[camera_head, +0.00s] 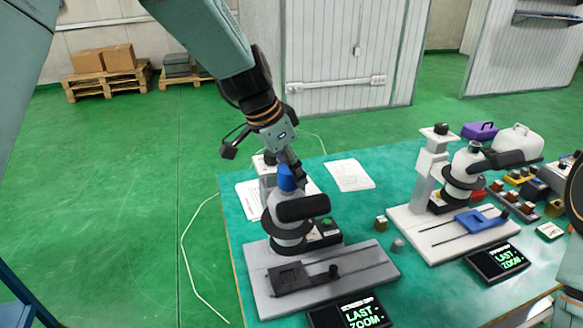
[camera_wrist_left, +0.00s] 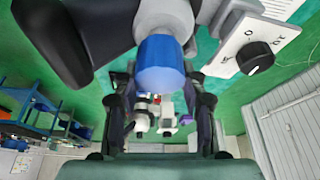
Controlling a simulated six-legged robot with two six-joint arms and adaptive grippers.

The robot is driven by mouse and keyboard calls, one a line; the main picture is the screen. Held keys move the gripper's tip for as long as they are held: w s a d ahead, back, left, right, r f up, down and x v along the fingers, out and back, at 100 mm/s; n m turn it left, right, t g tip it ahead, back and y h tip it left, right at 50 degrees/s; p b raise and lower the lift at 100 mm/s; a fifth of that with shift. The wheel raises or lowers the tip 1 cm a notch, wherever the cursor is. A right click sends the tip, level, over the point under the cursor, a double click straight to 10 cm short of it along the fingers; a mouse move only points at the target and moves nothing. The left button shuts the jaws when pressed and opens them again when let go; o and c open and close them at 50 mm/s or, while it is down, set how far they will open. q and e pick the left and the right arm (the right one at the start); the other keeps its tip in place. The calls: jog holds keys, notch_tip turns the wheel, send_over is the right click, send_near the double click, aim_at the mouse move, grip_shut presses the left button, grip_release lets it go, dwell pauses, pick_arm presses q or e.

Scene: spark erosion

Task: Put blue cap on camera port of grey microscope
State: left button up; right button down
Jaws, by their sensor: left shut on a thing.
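The grey microscope (camera_head: 290,228) stands on a grey base at the near left of the table, with a black head and a pale upright tube. The blue cap (camera_head: 286,178) is at the top of this tube, roughly in line with it. My left gripper (camera_head: 296,172) comes down from above and is shut on the cap. In the left wrist view the cap (camera_wrist_left: 161,62) lies between the fingers (camera_wrist_left: 165,105), against the pale tube (camera_wrist_left: 165,18). I cannot tell whether it is fully seated. My right gripper is out of view.
A second microscope (camera_head: 462,172) on a white base with a blue stage stands to the right. Black screens (camera_head: 352,314) lie along the front. Paper sheets (camera_head: 349,175) lie behind. Parts crowd the right end of the green table.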

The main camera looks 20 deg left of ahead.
pick_arm(q)
jog(key=shift+a+f+b, duration=0.1)
jog(key=shift+f+b, duration=0.25)
jog(key=shift+f, duration=0.05)
jog(key=o, duration=1.1)
jog(key=shift+c, duration=0.2)
jog(key=shift+o, duration=0.5)
jog(key=o, duration=0.4)
jog(key=shift+r+p, duration=2.65)
jog(key=shift+r, duration=0.9)
